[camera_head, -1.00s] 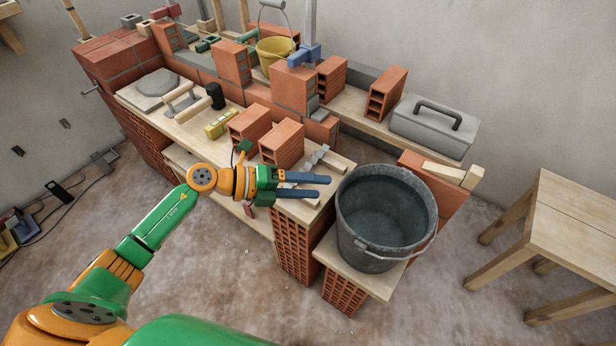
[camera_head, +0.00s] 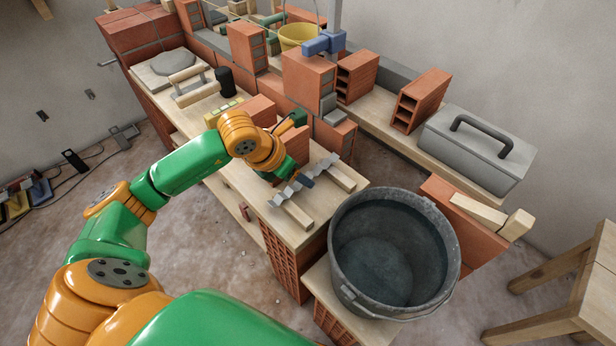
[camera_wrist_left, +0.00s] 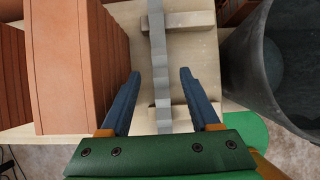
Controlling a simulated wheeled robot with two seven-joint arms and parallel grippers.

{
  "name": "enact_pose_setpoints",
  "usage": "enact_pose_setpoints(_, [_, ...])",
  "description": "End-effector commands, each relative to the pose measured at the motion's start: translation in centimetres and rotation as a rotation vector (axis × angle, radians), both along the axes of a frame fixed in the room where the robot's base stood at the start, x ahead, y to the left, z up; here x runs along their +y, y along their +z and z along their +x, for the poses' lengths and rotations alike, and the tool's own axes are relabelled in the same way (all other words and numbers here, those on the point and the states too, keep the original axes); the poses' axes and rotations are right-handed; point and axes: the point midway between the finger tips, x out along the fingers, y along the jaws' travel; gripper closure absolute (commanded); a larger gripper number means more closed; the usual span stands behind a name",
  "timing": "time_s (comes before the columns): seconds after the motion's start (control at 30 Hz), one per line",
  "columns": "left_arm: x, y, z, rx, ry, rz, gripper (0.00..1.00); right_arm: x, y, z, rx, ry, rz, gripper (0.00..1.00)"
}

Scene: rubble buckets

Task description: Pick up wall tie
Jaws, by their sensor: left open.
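The wall tie is a thin grey wavy metal strip (camera_head: 324,165). It lies across two pale wooden strips (camera_head: 298,215) near the front end of the plank bench. In the left wrist view the wall tie (camera_wrist_left: 158,45) runs lengthwise up the picture between my fingers. My left gripper (camera_wrist_left: 159,76) is open, pointing down, with one blue finger on each side of the strip and a gap on both sides. In the head view my left gripper (camera_head: 298,177) is over the middle of the tie, partly hidden by my wrist. My right gripper is not in view.
A dark bucket (camera_head: 345,270) stands just right of the wall tie. Red bricks (camera_wrist_left: 70,60) stand close to the left of my fingers. A grey toolbox (camera_head: 475,160) sits on the back plank. A wooden table (camera_head: 590,300) is at the right.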

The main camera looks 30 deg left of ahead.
Motion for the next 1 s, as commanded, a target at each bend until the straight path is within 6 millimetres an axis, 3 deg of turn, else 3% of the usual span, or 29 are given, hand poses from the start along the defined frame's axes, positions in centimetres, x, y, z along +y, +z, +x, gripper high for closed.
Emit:
enact_pose_setpoints(0.1, [-0.33, -1.47, 0.84, 0.0, 0.001, -0.003, 0.38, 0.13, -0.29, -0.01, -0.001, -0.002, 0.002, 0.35])
enact_pose_setpoints(0.33, [-0.35, -1.64, 0.98, -0.002, -0.001, -0.001, 0.38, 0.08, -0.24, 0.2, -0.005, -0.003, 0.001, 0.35])
enact_pose_setpoints(0.57, [-0.35, -1.62, 0.97, -0.002, -0.001, -0.001, 1.0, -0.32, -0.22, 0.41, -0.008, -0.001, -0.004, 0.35])
enact_pose_setpoints(1.0, [-0.33, -0.85, 1.0, -0.003, 0.0, -0.001, 1.0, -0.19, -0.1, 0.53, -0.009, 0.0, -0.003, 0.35])
